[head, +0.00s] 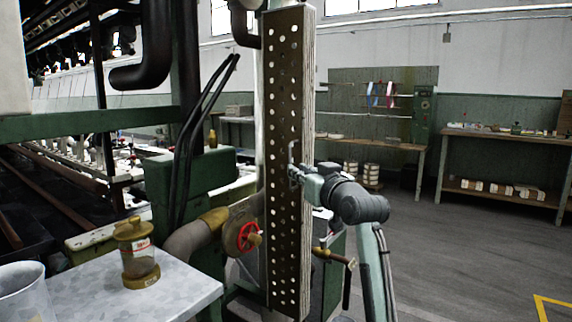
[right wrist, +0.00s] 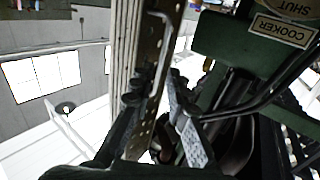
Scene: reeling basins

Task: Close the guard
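The guard (head: 283,90) is a tall, narrow, dark perforated panel, upright in the middle of the head view. A thin metal handle (head: 291,152) is on its face; in the right wrist view the handle (right wrist: 168,30) runs down along the perforated guard (right wrist: 147,60). My right gripper (head: 297,175) is at the handle's height, close to the panel. In the right wrist view its fingers (right wrist: 153,95) are spread apart, with the handle's lower end between them. Contact with the handle is unclear. My left gripper is out of view.
A red valve wheel (head: 248,236) and pipes stand left of the guard. A metal table (head: 185,285) with a brass-lidded jar (head: 136,255) is at the lower left. A green machine part labelled COOKER (right wrist: 283,30) is near my right wrist. The floor (head: 440,260) at right is open.

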